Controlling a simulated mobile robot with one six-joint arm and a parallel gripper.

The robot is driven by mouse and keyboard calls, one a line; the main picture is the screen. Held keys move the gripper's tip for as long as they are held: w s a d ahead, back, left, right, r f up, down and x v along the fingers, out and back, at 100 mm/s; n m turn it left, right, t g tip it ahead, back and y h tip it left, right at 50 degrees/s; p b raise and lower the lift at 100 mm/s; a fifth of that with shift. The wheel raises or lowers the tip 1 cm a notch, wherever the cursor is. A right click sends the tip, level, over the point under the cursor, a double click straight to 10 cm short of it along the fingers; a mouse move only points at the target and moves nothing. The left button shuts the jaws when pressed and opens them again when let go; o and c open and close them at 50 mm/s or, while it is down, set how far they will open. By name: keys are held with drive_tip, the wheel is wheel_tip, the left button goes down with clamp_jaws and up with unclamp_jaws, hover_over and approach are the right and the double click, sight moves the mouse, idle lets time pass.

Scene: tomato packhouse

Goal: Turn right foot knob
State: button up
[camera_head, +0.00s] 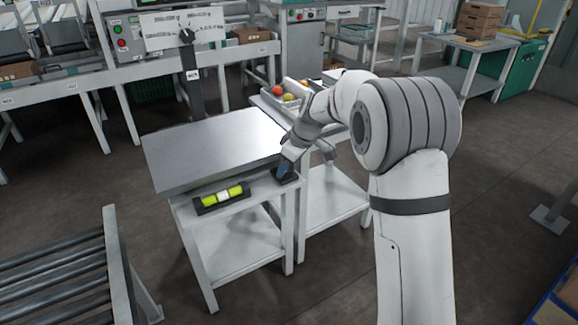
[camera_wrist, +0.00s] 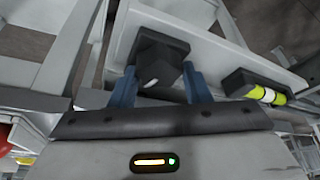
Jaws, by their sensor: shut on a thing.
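The right foot knob is a dark block at the right front corner of the white stand. It shows in the wrist view (camera_wrist: 160,54) between two blue fingers, and its dark base shows low in the head view (camera_head: 287,179). My gripper (camera_head: 284,167) is shut on this knob; in the wrist view its fingers (camera_wrist: 160,88) stand one on each side of it. A spirit level (camera_head: 221,199) with yellow-green vials and a white middle is on the stand's front, left of the knob; it also shows in the wrist view (camera_wrist: 262,92). The bubble is too small to read.
A grey metal platform (camera_head: 215,150) covers the stand's top, with a dial post (camera_head: 188,36) behind it. A tray (camera_head: 271,99) with red and yellow tomatoes stands behind my gripper. A roller conveyor (camera_head: 60,275) is at front left.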

drive_tip(key=shift+w+d+n, duration=0.1)
drive_tip(key=shift+d+n, duration=0.15)
drive_tip(key=shift+n, duration=0.55)
drive_tip(key=shift+g, duration=0.3)
drive_tip(key=o, duration=0.7)
drive_tip(key=shift+r, duration=0.1)
drive_tip(key=shift+d+r, duration=0.1)
drive_tip(key=shift+r, duration=0.4)
drive_tip(key=p+v, duration=0.2)
drive_tip(key=v, duration=0.4)
drive_tip(key=shift+d+r+p, duration=0.25)
drive_tip(key=shift+d+p, duration=0.05)
drive_tip(key=shift+p, duration=0.05)
